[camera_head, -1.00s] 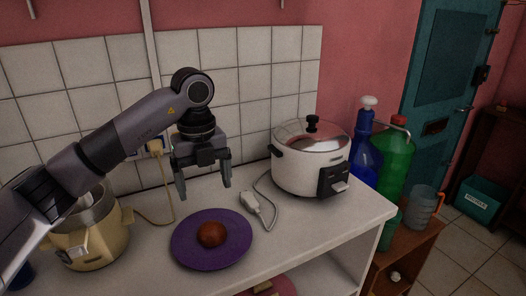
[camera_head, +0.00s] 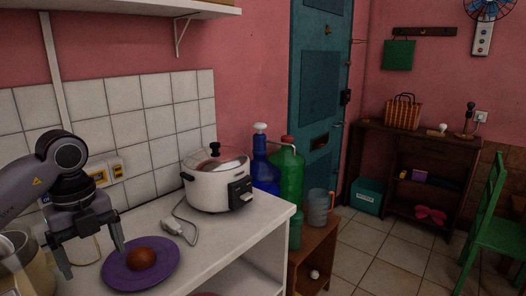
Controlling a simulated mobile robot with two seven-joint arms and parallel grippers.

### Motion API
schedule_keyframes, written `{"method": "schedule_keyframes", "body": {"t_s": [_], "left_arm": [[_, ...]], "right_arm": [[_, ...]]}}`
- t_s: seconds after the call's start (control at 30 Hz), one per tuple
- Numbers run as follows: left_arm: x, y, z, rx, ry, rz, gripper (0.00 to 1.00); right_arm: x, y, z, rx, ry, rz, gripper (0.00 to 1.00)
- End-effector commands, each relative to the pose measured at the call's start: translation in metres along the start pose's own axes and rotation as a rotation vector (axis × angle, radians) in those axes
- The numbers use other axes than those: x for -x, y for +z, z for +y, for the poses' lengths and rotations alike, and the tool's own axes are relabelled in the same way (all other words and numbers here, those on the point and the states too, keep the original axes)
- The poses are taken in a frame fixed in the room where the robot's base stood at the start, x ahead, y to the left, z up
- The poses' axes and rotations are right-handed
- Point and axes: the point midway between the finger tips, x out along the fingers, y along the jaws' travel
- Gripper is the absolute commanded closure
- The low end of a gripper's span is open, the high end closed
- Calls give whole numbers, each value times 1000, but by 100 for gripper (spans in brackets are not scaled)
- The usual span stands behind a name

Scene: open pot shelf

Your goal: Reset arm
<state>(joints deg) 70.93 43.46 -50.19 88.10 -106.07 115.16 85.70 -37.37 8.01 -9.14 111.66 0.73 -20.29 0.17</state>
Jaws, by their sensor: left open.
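My left gripper (camera_head: 93,262) comes in from the left and hangs over the counter with its fingers apart and nothing between them. It is at the left edge of a purple plate (camera_head: 165,277); whether a finger touches the plate I cannot tell. A round reddish-brown item (camera_head: 141,257) lies on the plate, to the right of the gripper. My right gripper does not show.
A white cooker (camera_head: 212,188) with a lid stands on the counter (camera_head: 222,239), a plug on its cord nearby. A beige pot (camera_head: 20,262) is cut off at left. Blue and green bottles (camera_head: 289,175) stand beyond the counter. Tiled floor (camera_head: 385,262) is open at right.

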Motion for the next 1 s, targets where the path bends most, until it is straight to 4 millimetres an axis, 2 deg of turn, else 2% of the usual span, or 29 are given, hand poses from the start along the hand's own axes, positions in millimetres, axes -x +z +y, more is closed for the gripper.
{"method": "schedule_keyframes", "body": {"t_s": [0.03,0.1,0.17,0.33,0.5,0.6,0.7,0.8,0.9,1.0], "left_arm": [[0,0,0,0,0,0,12],[-24,-28,-18,-102,-65,106,12],[-38,-49,-31,-175,-129,187,12],[-67,-121,-64,-346,-355,448,12],[-72,-195,-90,-418,-669,739,12],[-63,-226,-100,-384,-874,892,12],[-52,-243,-108,-289,-1077,1016,12],[-44,-246,-114,-136,-1266,1103,12],[-42,-236,-116,71,-1427,1148,12],[-52,-218,-114,319,-1547,1151,12]], "right_arm": [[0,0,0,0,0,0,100],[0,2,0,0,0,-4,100],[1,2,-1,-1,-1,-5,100],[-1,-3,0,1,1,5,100],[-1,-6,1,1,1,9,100],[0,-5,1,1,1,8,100],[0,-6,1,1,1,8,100],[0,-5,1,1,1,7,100],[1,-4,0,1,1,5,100],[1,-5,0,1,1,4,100]]}}
